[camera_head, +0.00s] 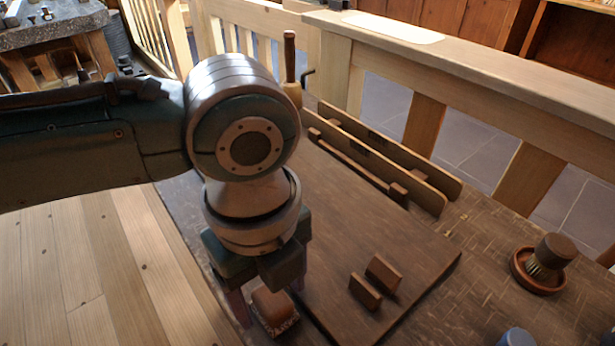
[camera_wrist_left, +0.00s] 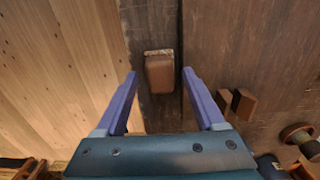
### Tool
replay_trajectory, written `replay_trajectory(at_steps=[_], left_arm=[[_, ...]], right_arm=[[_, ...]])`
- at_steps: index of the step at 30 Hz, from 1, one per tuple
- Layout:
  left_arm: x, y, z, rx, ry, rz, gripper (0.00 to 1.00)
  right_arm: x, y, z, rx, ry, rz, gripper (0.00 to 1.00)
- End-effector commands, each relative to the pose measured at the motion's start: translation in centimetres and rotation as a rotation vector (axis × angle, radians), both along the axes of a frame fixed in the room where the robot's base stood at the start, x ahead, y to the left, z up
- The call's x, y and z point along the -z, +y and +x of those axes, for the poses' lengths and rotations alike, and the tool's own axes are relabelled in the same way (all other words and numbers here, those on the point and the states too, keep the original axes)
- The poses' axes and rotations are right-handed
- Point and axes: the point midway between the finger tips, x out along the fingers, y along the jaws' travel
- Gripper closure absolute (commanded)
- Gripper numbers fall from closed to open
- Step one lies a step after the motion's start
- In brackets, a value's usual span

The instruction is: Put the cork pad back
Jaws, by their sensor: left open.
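The cork pad (camera_head: 272,308) looks like a brown, round-edged block with a speckled cork layer. It lies on the dark bench beside the raised board's left edge. My left gripper (camera_head: 267,298) points down over it, with one finger on each side in the head view. In the left wrist view the pad (camera_wrist_left: 159,74) appears between the open fingertips (camera_wrist_left: 160,76), with visible gaps on both sides. Two short upright wooden cleats (camera_head: 374,280) stand parallel on the board, right of the gripper, with an empty slot between them. My right gripper is not in view.
The raised board (camera_head: 345,225) is mostly bare. A long two-rail wooden rack (camera_head: 385,160) stands along its back. A round brush in a dish (camera_head: 540,265) is at the right. A bluish object (camera_head: 515,338) is cut off at the bottom. Pale planks (camera_head: 90,270) lie left.

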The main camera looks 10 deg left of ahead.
Motion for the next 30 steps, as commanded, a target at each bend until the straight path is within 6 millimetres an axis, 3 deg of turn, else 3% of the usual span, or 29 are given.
replay_trajectory(at_steps=[7, 21, 30], left_arm=[[-1.0, 0.0, 0.1, 0.0, -0.001, 0.0, 0.29], [-10.5, 0.0, 0.1, -0.001, -0.003, -0.001, 0.29], [-12.4, 0.0, 0.0, -0.003, 0.0, -0.002, 0.29]], right_arm=[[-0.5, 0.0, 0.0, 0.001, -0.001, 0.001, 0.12], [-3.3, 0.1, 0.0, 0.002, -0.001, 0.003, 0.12], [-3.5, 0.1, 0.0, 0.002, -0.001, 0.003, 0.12]])
